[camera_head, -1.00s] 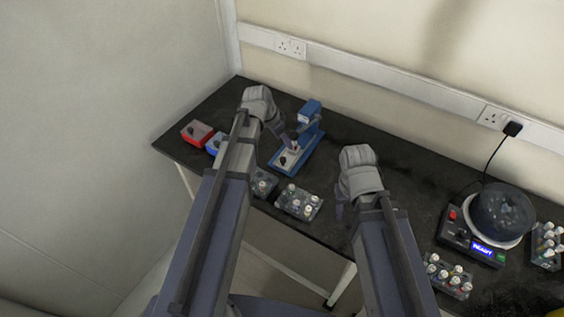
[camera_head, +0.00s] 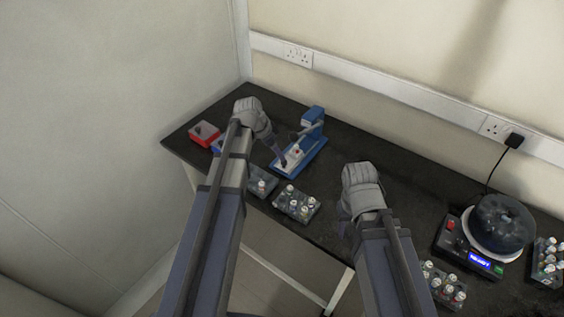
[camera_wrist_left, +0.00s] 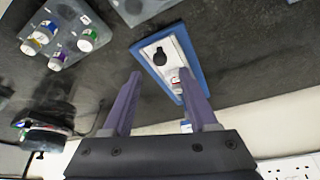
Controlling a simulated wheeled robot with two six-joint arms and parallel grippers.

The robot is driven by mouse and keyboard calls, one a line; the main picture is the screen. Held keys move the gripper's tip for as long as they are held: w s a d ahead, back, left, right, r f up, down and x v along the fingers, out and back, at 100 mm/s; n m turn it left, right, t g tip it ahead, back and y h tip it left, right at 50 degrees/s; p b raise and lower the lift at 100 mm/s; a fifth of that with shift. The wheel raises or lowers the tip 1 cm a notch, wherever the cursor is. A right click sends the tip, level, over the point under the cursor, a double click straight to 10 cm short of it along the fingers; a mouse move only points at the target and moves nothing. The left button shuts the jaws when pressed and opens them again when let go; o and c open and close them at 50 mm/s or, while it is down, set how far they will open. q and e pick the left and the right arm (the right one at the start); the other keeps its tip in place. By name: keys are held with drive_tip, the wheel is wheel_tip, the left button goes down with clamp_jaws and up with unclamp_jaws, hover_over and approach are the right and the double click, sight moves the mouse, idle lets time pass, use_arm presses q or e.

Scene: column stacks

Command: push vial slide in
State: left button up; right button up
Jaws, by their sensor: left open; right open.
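A blue device (camera_head: 313,115) with an upright post and a flat base stands at the back of the black bench. A pale slide plate lies on its base. In the left wrist view the white plate (camera_wrist_left: 174,45) carries a black knob (camera_wrist_left: 159,58) and a small vial (camera_wrist_left: 176,78) with a reddish mark. My left gripper (camera_head: 281,161) is open and empty, with its fingers at the near end of the base; they hide the knob in the head view. The fingers also show in the left wrist view (camera_wrist_left: 160,75). My right gripper (camera_head: 344,213) is open, apart from the device.
Vial racks (camera_head: 296,204) stand along the front edge, with another (camera_head: 443,284) at the right. A red box (camera_head: 204,134) and a blue box (camera_head: 217,145) sit left. A round machine (camera_head: 500,226) with a display stands right. The bench behind my right gripper is clear.

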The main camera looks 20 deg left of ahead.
sight(291, 158)
use_arm(q)
drive_tip(key=b+x, duration=0.4)
drive_tip(key=x, duration=0.2)
drive_tip(key=shift+b, duration=0.4)
use_arm(e)
wheel_tip(291, 158, down, 6)
drive_tip(key=shift+r, duration=0.15)
use_arm(q)
clamp_jaws()
idle(0.6)
